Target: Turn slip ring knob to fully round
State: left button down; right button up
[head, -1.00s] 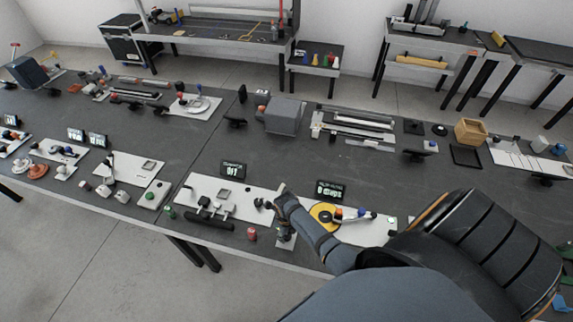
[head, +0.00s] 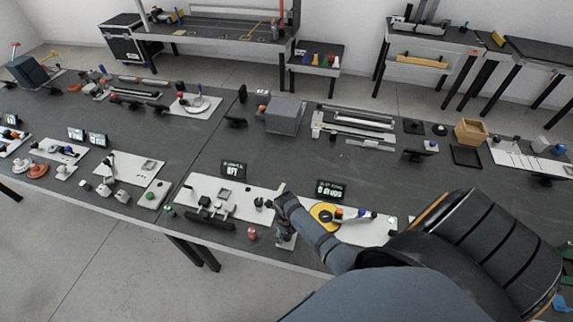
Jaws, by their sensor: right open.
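The white board (head: 365,236) near the table's front edge carries a yellow disc (head: 324,213) with a dark centre, and a small blue-and-red part (head: 362,213) to its right. I cannot tell for sure which part is the slip ring knob. A small black display (head: 332,190) with green characters stands behind the board; its text is hard to read. My right gripper (head: 285,241) is open and points down at the left end of this board, left of the yellow disc. It is small and partly hidden by its own wrist, so contact is unclear. My left gripper is out of view.
Another white board (head: 230,190) with black knobs and a second display (head: 233,170) lies to the left. A red cylinder (head: 252,233) stands close to my right gripper. A grey box (head: 285,116) stands farther back.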

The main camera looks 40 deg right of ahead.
jog(key=shift+r, duration=0.15)
notch_tip(320, 180, up, 12)
dwell(0.3)
jog(key=shift+f, duration=0.2)
